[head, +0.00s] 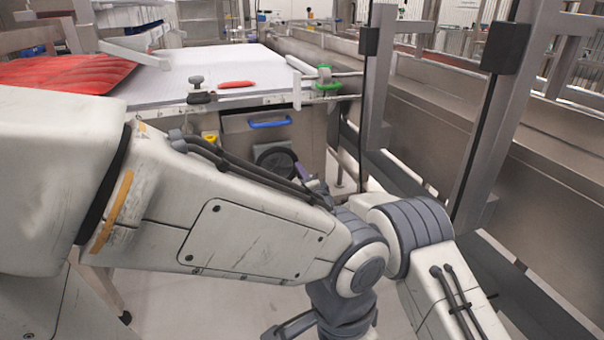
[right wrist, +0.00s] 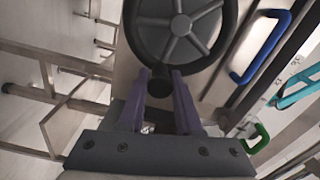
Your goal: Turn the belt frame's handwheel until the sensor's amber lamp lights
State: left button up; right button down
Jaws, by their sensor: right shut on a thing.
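The handwheel (head: 275,157), a dark wheel with a grey hub, is on the front of the belt frame (head: 300,130), partly behind my arm in the head view. In the right wrist view the handwheel (right wrist: 178,25) fills the top middle, with its spokes showing. My right gripper (right wrist: 160,84) has its purple fingers on either side of the wheel's dark knob (right wrist: 160,88) and is shut on it. In the head view only a little of the right gripper (head: 306,180) shows, above my arm. My left gripper cannot be made out. I cannot pick out the sensor or a lit amber lamp.
A blue handle (head: 270,122) is on the frame's front, right of a yellow part (head: 210,137). A black knob (head: 197,92), a red piece (head: 237,84) and green clamps (head: 326,80) are along the belt's near edge. Steel rails and posts (head: 480,120) crowd the right.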

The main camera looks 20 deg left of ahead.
jog(key=shift+f+m, duration=0.15)
jog(key=shift+m, duration=0.25)
jog(key=c, duration=0.7)
grip_release()
jog(key=shift+a, duration=0.1)
jog(key=shift+s+d, duration=0.3)
jog(key=shift+d, duration=0.1)
jog(key=p+v, duration=0.2)
jog(key=v, duration=0.7)
jog(key=shift+s+d, duration=0.15)
jog(key=shift+s, duration=0.05)
